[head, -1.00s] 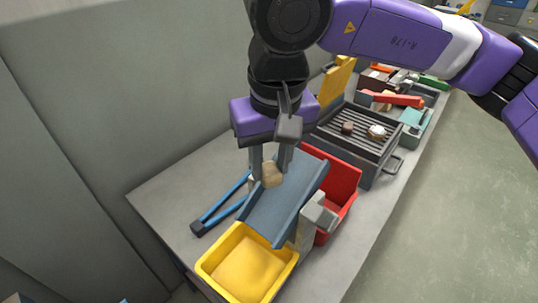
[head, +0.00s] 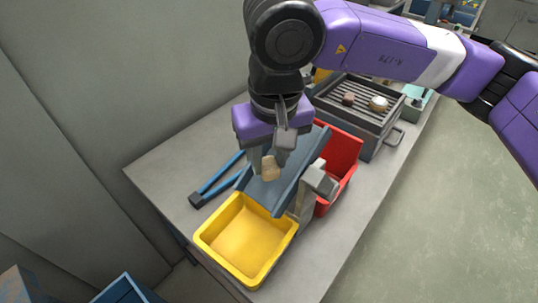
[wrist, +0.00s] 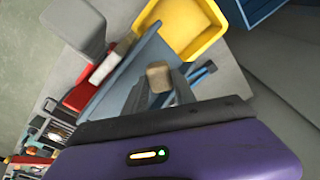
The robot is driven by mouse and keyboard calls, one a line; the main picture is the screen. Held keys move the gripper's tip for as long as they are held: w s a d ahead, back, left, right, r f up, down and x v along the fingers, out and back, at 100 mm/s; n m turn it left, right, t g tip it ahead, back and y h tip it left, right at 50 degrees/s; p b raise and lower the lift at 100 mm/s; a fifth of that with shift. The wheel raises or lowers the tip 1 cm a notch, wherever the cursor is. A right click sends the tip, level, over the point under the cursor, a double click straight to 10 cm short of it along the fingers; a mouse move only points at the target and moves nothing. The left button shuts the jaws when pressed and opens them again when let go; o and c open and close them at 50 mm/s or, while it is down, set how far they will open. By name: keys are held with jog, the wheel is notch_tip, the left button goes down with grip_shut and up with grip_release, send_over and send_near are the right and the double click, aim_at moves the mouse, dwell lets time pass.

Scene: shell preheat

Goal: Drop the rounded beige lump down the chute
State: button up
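The rounded beige lump (head: 270,168) is between the fingertips of my gripper (head: 269,160), which look closed on its two sides. The lump also shows at the fingertips in the wrist view (wrist: 158,78). The chute (head: 286,186) is a sloped blue-grey trough with raised sides. In the head view the lump overlaps the chute's surface near its left side; I cannot tell whether they touch. The chute's low end points at a yellow tray (head: 210,240), which looks empty. My gripper hides part of the chute's upper left.
A red bin (head: 343,160) stands right of the chute, behind a grey post (head: 318,184). Blue tongs (head: 215,185) lie on the table to the left. A grill (head: 365,118) at the back holds a brown piece and a pale round one. The table's left corner is clear.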

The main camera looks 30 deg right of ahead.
jog(key=o, duration=0.5)
jog(key=shift+s+a+r+b, duration=0.1)
jog(key=shift+s+r, duration=0.1)
jog(key=shift+r, duration=1.1)
jog(key=shift+s+r+b, duration=0.1)
jog(key=shift+s+r, duration=0.1)
jog(key=shift+r, duration=1.05)
jog(key=shift+s+a+r+b, duration=0.1)
jog(key=shift+s+r, duration=0.1)
jog(key=shift+r, duration=1.1)
